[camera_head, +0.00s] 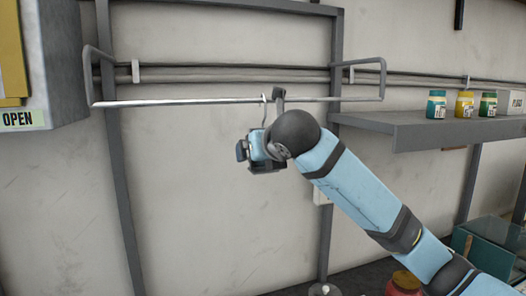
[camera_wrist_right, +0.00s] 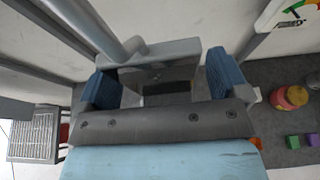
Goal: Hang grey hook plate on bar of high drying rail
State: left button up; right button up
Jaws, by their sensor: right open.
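The drying rail's thin light bar (camera_head: 180,102) runs across the upper part of the head view, held by bent end brackets. My right gripper (camera_head: 262,150) is just below the bar, left of its wrist joint. A thin pale hook (camera_head: 264,108) rises from the gripper to the bar and appears to loop over it. In the right wrist view, the grey hook plate (camera_wrist_right: 160,75) lies between the blue fingers of my right gripper (camera_wrist_right: 160,82). The fingers stand apart, with a gap visible on the right. My left gripper is not in view.
A grey shelf (camera_head: 430,130) with several jars stands at the right. A grey cabinet with an OPEN sign (camera_head: 22,119) is at the upper left. Dark pipes run along the wall behind the bar. The wall space below the bar at left is clear.

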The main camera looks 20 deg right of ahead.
jog(key=v, duration=1.4)
jog(key=w+a+f+m+g+y, duration=0.1)
jog(key=w+a+f+m+y, duration=0.2)
jog(key=f, duration=0.7)
jog(key=w+a+f+m+g+y, duration=0.1)
jog(key=w+f+m, duration=0.3)
jog(key=f, duration=0.5)
notch_tip(320, 180, down, 17)
jog(key=s+m+y, duration=0.1)
jog(key=s+m, duration=0.1)
jog(key=m, duration=0.7)
jog(key=s+d+f+m, duration=0.1)
jog(key=s+f+m, duration=0.4)
jog(key=f, duration=0.4)
jog(key=s+f+m, duration=0.4)
jog(key=f, duration=0.5)
jog(key=s+d+f+m+h, duration=0.2)
jog(key=s+d+f+m, duration=0.1)
jog(key=s+f+m, duration=0.6)
jog(key=s+f, duration=0.4)
jog(key=s, duration=0.4)
jog(key=shift+s+d+f+g+h, duration=0.3)
jog(key=shift+s+g, duration=0.05)
jog(key=shift+g, duration=0.05)
